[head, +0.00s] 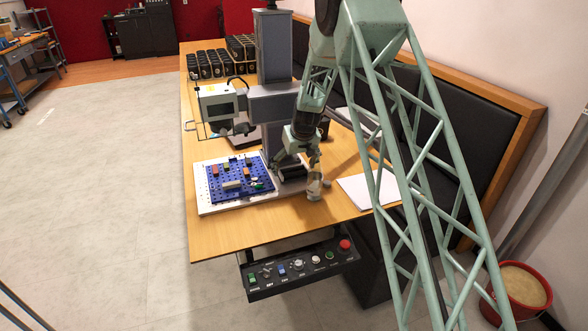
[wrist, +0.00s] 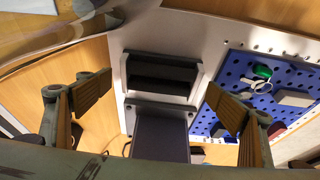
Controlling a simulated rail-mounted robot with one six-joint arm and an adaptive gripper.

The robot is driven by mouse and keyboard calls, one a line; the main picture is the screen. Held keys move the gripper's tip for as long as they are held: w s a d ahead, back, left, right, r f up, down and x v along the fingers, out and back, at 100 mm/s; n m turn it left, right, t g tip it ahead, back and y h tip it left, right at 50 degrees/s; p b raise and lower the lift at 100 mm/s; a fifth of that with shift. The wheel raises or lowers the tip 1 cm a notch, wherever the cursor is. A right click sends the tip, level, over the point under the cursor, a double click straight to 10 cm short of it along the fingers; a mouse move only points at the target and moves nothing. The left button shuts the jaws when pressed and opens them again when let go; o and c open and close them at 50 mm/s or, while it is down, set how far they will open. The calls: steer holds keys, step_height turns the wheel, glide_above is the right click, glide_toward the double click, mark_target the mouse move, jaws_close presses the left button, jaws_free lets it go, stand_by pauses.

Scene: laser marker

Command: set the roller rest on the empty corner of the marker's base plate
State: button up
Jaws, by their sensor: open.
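The roller rest (wrist: 163,75), a dark trough in a light metal frame, lies between my fingers in the wrist view. It appears to stand on the pale base plate (wrist: 222,38), beside the blue perforated plate (wrist: 235,75). In the head view the roller rest (head: 291,172) is a dark shape partly hidden under my gripper (head: 297,164). My gripper (wrist: 160,92) is open, with a finger to each side of the rest and visible gaps between. The base plate (head: 207,207) carries the blue plate (head: 216,188) on its left part.
The marker's column (head: 272,50) rises behind, with its head (head: 218,103) over the plate's far side. A pale cylinder (head: 314,185) stands to the right of the rest. Paper (head: 358,187) lies further right. A control panel (head: 300,266) hangs at the front edge.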

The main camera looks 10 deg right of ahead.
steer(key=shift+s+r, duration=0.1)
steer(key=shift+r, duration=0.6)
steer(key=p+v, duration=0.2)
steer(key=v, duration=0.9)
steer(key=shift+s+r, duration=0.1)
steer(key=shift+s, duration=0.05)
